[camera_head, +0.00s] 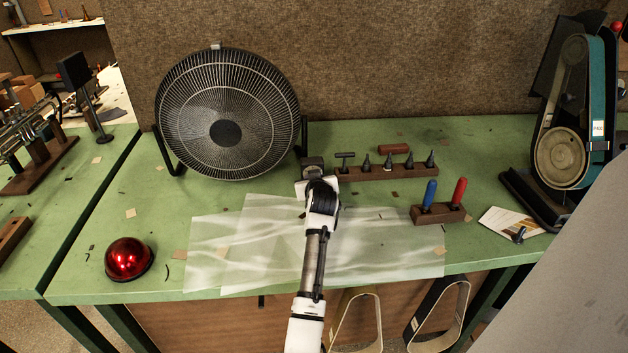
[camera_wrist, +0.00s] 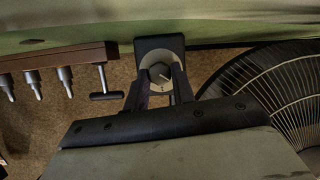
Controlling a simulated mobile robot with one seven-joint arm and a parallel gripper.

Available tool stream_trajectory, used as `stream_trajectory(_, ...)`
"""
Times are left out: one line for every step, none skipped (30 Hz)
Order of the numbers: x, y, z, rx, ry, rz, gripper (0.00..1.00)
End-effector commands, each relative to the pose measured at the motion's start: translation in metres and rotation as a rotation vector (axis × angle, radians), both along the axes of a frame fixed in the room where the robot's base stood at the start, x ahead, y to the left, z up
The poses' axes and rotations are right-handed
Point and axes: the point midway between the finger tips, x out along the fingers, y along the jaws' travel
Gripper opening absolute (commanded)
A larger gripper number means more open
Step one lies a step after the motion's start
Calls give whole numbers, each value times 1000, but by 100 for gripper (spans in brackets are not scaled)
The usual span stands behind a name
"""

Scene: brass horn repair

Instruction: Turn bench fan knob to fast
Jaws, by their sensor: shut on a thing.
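The bench fan (camera_head: 225,115) stands at the back left of the green bench. Part of its grille (camera_wrist: 275,95) shows at the right of the wrist view. A small dark control box (camera_head: 312,163) stands just right of the fan; it also shows in the wrist view (camera_wrist: 158,43). I cannot read any speed label. My gripper (camera_head: 314,182) is at the front of the box. In the wrist view its two fingers (camera_wrist: 161,80) are shut on the knob, one on each side. My wrist hides the knob in the head view.
Right of the box is a wooden rack (camera_head: 365,173) with several pointed tools and a T-handled one, close to my gripper. Clear sheets (camera_head: 230,240) lie under my arm. A red dome (camera_head: 129,259), a screwdriver block (camera_head: 437,214) and a belt sander (camera_head: 565,120) stand farther off.

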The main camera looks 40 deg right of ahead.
Motion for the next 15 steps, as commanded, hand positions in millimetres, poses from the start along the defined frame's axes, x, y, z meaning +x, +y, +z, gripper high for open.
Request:
stream_trajectory(0,0,-1,14,-9,0,2)
stream_trajectory(0,0,-1,24,-16,-1,2)
stream_trajectory(0,-1,-1,39,-25,0,2)
stream_trajectory(0,-1,-1,53,-33,0,2)
stream_trajectory(0,-1,-2,68,-42,1,2)
stream_trajectory(-1,-1,-2,92,-55,0,2)
stream_trajectory(-1,-1,-2,110,-67,-1,2)
stream_trajectory(-1,-2,-2,127,-78,0,2)
stream_trajectory(-1,-2,-2,153,-94,0,2)
stream_trajectory(-1,-2,-3,174,-106,0,2)
stream_trajectory(-1,-2,-3,194,-119,-1,2)
stream_trajectory(-1,-2,-3,221,-136,0,2)
stream_trajectory(-1,-2,-2,241,-148,-1,2)
stream_trajectory(-1,-3,-2,261,-161,0,2)
stream_trajectory(-2,-3,-3,287,-177,0,2)
